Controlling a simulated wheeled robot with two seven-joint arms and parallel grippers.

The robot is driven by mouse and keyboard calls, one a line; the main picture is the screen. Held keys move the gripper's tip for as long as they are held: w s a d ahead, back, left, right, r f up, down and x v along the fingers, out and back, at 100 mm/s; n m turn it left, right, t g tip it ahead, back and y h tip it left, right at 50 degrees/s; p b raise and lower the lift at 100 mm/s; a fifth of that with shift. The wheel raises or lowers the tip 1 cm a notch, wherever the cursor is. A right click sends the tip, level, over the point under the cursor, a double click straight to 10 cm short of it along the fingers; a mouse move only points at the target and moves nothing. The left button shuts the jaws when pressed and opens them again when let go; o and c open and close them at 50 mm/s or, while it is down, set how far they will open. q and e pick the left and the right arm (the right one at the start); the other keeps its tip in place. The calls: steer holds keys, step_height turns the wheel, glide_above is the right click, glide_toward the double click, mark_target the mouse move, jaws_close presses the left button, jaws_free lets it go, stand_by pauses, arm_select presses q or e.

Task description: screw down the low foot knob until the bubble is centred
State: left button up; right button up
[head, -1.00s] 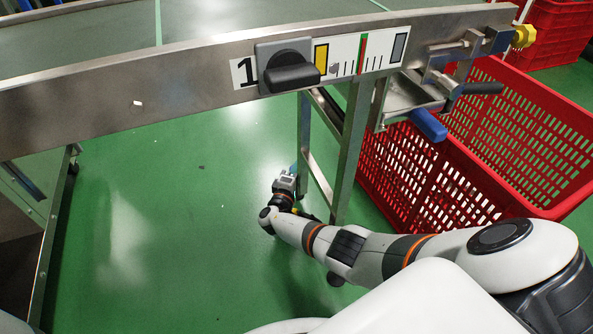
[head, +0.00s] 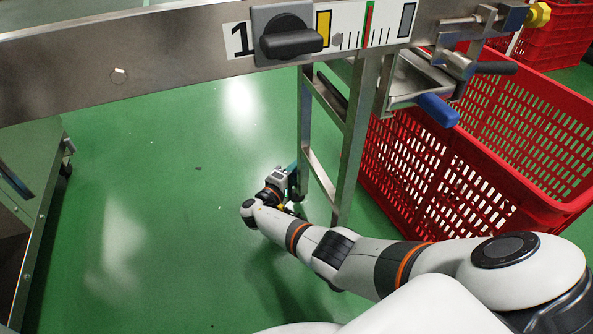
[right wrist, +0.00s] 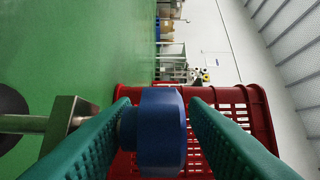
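A blue foot knob (right wrist: 161,135) sits between the teal fingers of my right gripper (right wrist: 158,103) in the right wrist view. Narrow gaps show on both sides, so the fingers are around the knob and not closed on it. A metal shaft with a nut (right wrist: 63,121) runs left from the knob, partly behind the left finger. In the head view my right gripper (head: 291,180) is low beside the steel leg (head: 352,140), and the knob is hidden there. I cannot make out a bubble. My left gripper is out of view.
The steel rail (head: 150,55) crosses above, with a black rotary switch (head: 288,38) and a marked scale strip (head: 380,20). A clamp with a blue handle (head: 438,110) hangs at right. A red crate (head: 480,170) stands close right of the leg. Green floor (head: 150,200) is clear at left.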

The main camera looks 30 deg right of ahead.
steer(key=p+v, duration=0.3)
steer(key=v, duration=0.9)
stand_by(0.4)
